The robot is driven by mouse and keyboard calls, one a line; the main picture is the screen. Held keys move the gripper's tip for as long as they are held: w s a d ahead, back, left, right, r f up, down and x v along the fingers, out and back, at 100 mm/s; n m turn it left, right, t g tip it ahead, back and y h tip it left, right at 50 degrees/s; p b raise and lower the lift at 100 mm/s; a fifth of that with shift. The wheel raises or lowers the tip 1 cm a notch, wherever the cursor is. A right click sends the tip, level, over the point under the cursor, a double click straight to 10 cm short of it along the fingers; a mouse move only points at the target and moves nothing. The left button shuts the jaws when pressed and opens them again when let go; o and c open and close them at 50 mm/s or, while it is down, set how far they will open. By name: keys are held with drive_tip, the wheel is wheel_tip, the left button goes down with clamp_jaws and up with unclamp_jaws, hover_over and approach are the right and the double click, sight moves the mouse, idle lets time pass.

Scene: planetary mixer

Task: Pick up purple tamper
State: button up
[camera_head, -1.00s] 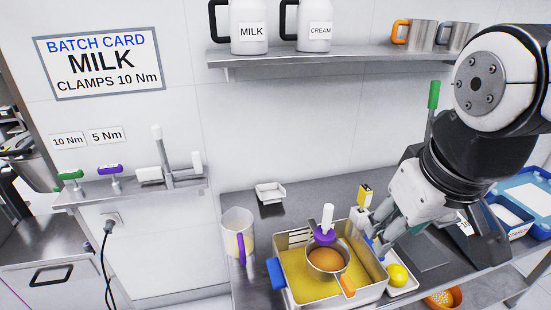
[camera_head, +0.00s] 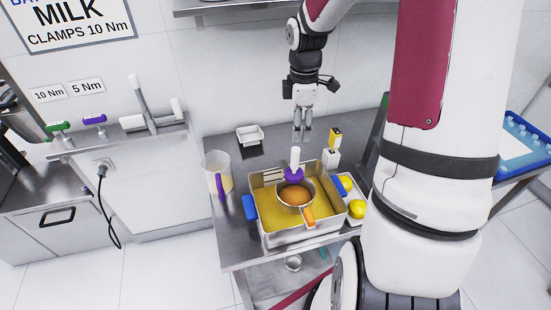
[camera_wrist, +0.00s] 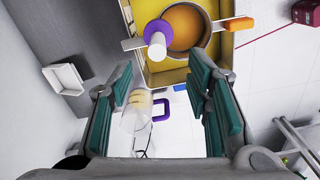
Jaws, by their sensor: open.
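The purple tamper has a purple collar and an upright white handle (camera_head: 295,158). It stands at the back edge of a small steel pan (camera_head: 295,207) with orange contents, inside the metal tray (camera_head: 262,238). In the wrist view the tamper (camera_wrist: 157,40) shows near the top, with its white end toward the camera. My gripper (camera_head: 302,136) points down just above and slightly right of the handle in the head view. It is open, and its teal-padded fingers (camera_wrist: 165,90) are empty and apart from the tamper.
A clear jug (camera_head: 217,172) with a purple handle stands left of the tray. A white dish (camera_head: 250,136) lies behind it. Yellow and white blocks (camera_head: 333,147) stand right of my fingers. Yellow lemon-like items (camera_head: 357,208) sit beside the tray. The upper shelf (camera_head: 225,8) is behind.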

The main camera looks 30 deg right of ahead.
sight(295, 162)
drive_tip(key=shift+w+f, duration=0.1)
drive_tip(key=shift+f, duration=0.25)
wheel_tip(295, 162, down, 9)
drive_tip(key=shift+a+r, duration=0.1)
drive_tip(key=shift+r, duration=0.05)
drive_tip(key=f, duration=0.4)
drive_tip(key=shift+w+f, duration=0.25)
drive_tip(key=shift+f, duration=0.15)
drive_tip(key=shift+c, duration=0.4)
clamp_jaws()
